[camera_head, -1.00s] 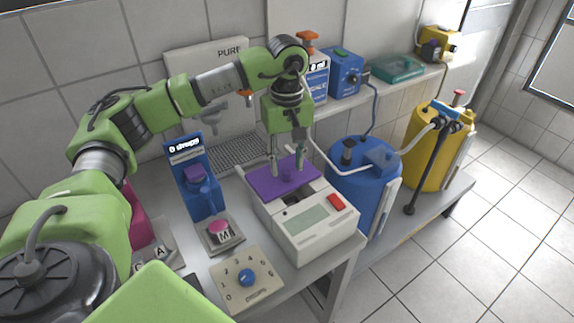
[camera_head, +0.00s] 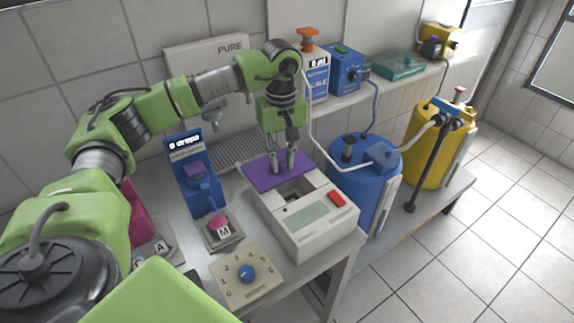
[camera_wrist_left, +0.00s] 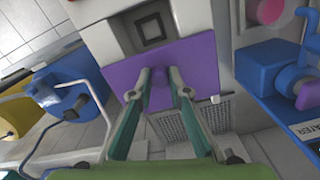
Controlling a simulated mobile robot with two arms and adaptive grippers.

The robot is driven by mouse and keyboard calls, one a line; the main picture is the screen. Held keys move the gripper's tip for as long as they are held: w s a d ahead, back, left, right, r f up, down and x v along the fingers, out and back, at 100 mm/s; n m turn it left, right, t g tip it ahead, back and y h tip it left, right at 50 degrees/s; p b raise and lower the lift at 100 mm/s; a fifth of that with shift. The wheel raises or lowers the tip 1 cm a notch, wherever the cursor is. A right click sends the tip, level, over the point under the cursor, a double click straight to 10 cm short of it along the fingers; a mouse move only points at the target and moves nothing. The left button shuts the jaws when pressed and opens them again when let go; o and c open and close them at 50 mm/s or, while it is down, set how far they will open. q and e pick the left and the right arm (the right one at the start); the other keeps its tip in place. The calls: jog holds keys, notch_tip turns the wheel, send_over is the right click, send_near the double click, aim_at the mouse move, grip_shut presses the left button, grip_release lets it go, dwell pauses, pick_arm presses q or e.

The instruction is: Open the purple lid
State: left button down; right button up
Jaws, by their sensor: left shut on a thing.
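The purple lid (camera_head: 262,172) is a flat plate on the back part of the white device (camera_head: 305,220). In front of it a dark square well (camera_head: 295,188) shows uncovered in the device's top. My left gripper (camera_head: 284,168) points down over the lid, its fingers close together. The square well (camera_wrist_left: 151,28) shows beside the lid's edge there. My right gripper is not in view.
A blue dispenser (camera_head: 188,165), a pink button box (camera_head: 219,230) and a dial plate (camera_head: 246,275) stand left of the device. Blue (camera_head: 360,185) and yellow (camera_head: 428,150) drums stand to its right. A shelf behind holds bottles and boxes.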

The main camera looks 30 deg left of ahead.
pick_arm(q)
jog(key=shift+w+a, duration=0.25)
jog(key=shift+a, duration=0.35)
jog(key=c, duration=1.9)
grip_release()
notch_tip(320, 180, up, 12)
jog(key=shift+d, duration=0.1)
